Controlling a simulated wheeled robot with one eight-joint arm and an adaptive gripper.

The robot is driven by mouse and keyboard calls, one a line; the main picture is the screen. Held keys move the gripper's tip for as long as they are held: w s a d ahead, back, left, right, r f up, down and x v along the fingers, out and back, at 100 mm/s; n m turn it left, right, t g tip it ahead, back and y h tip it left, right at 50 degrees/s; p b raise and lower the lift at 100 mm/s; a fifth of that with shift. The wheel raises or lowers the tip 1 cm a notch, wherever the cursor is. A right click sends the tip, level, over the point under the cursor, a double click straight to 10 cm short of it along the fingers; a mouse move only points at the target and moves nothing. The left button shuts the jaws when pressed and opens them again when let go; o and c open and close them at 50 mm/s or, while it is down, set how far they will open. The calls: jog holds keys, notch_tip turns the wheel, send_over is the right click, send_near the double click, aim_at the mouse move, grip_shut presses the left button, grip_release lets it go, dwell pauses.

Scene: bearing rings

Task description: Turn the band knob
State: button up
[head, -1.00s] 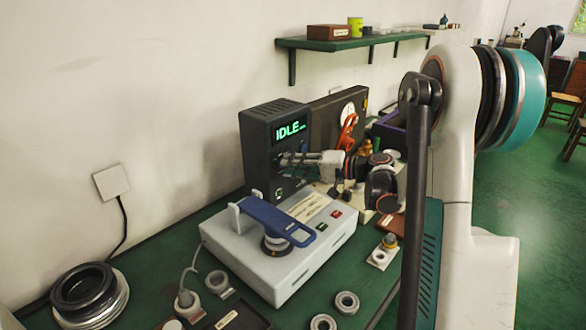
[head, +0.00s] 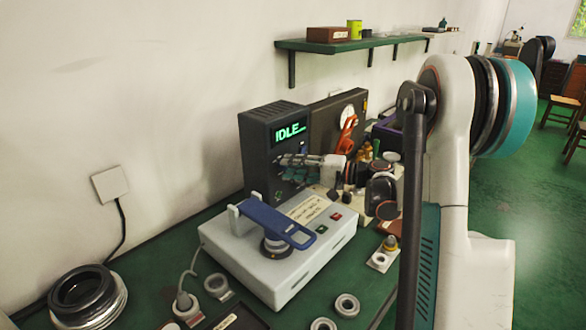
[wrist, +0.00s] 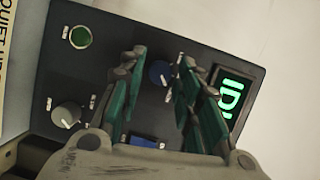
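A dark instrument box (head: 259,118) with a green lit display reading IDLE stands at the back of the green bench; it fills most of the wrist view (wrist: 105,35). Its panel carries a blue knob (wrist: 160,73), a grey knob (wrist: 66,114) and a green button (wrist: 80,37). The labels are too small to read, so I cannot tell which knob is the band knob. My gripper (wrist: 160,65) is open, with one finger on each side of the blue knob. I cannot tell whether they touch it. In the head view my gripper (head: 284,161) is at the panel's front.
A pale grey device (head: 235,258) with a blue handle (head: 272,219) stands in front of the box. Another dark case (head: 323,124) with a dial and orange part stands behind my gripper. Several rings lie on the bench. A green shelf (head: 352,43) hangs above.

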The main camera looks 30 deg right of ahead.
dwell(0.3)
jog(key=v, duration=1.2)
